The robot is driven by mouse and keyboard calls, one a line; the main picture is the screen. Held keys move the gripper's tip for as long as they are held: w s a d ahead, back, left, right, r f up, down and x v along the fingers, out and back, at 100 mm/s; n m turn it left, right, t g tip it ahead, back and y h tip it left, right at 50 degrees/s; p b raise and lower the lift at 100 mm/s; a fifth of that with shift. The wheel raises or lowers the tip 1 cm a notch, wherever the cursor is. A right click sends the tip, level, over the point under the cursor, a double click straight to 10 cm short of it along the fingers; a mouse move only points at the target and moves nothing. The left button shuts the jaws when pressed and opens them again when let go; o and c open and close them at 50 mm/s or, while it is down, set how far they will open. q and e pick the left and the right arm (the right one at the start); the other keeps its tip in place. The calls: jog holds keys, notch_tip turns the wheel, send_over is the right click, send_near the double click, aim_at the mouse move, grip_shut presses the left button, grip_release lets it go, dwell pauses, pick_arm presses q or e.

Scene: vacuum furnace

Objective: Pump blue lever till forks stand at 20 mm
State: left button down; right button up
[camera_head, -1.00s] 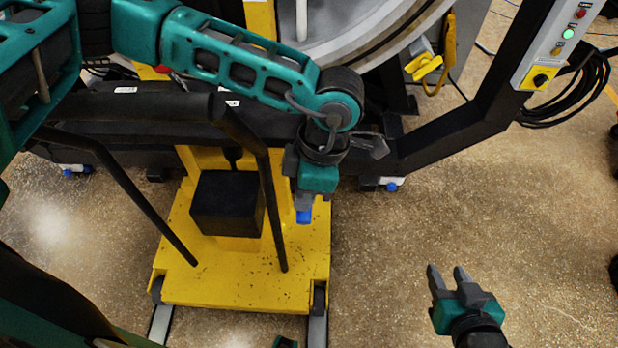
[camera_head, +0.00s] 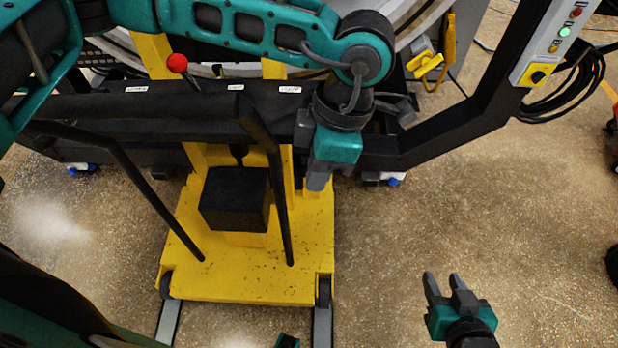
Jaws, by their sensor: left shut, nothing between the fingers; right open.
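The yellow lift truck (camera_head: 240,275) stands on the floor at centre-left, with a black box (camera_head: 234,199) on it and a black tubular handle frame (camera_head: 275,190) in front. A red-knobbed lever (camera_head: 178,63) rises behind the frame. The blue lever does not show; my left gripper may cover it. My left gripper (camera_head: 318,182) is shut, pointing down at the right side of the truck's mast. My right gripper (camera_head: 444,285) is open and empty above the bare floor at lower right. The forks and any height reading cannot be made out.
A dark frame beam (camera_head: 400,150) runs behind the truck and rises right to a control panel (camera_head: 550,45) with a lit green lamp. A yellow latch (camera_head: 424,64) sits by the round furnace door.

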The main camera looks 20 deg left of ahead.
pick_arm(q)
jog(key=shift+s+d+r, duration=0.2)
jog(key=shift+d+r, duration=0.05)
jog(key=shift+r, duration=0.5)
jog(key=shift+s+d+r, duration=0.2)
jog(key=shift+d+r, duration=0.05)
jog(key=shift+r, duration=0.45)
jog(key=shift+s+d+r, duration=0.2)
jog(key=shift+d+r, duration=0.05)
jog(key=shift+r, duration=0.5)
